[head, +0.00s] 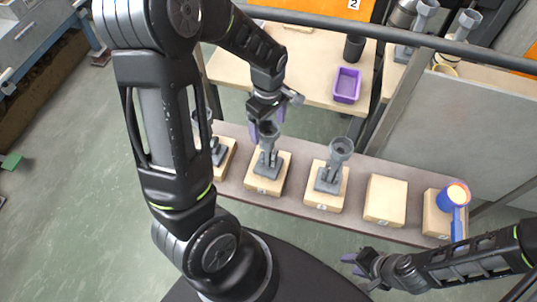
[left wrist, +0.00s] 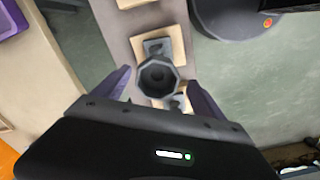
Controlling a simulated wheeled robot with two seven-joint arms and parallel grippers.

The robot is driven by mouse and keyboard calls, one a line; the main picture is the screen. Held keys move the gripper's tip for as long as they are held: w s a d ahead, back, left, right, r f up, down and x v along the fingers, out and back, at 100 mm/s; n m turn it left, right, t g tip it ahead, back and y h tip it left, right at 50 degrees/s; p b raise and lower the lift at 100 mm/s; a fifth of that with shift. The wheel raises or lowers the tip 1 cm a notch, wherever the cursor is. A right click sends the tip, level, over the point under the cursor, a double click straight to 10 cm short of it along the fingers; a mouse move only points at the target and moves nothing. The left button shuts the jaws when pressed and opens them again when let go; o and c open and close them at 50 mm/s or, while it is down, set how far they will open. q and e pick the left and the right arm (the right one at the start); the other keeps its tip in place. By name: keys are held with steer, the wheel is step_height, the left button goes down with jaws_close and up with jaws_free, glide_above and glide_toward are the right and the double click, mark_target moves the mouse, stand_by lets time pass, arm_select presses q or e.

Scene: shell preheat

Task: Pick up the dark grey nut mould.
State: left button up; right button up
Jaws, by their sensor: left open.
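Several grey moulds with cup-shaped tops on square feet stand on wooden blocks along a narrow bench. The dark grey nut mould (head: 267,160) under my left gripper (head: 266,122) stands upright on the second block from the left. My left gripper is open, its purple fingers on either side of the mould's cup. In the left wrist view the mould (left wrist: 158,78) shows from above, its many-sided cup between the open fingers (left wrist: 160,88); contact cannot be seen. My right gripper (head: 352,262) is off the bench's front edge, empty; its finger gap is unclear.
Similar grey moulds stand on the blocks to the left (head: 217,155) and right (head: 331,172). A bare block (head: 386,200) follows, then a blue-handled cup with a glowing inside (head: 455,196). A purple tray (head: 347,85) lies on the back table. A grey panel stands behind the bench.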

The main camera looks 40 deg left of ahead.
mark_target(269, 133)
arm_select(q)
steer(key=f, duration=0.2)
steer(key=f+p, duration=0.1)
steer(key=f, duration=0.2)
steer(key=shift+w+a+f, duration=0.1)
steer(key=shift+w, duration=0.1)
steer(key=shift+c, duration=0.3)
jaws_close()
stand_by(0.8)
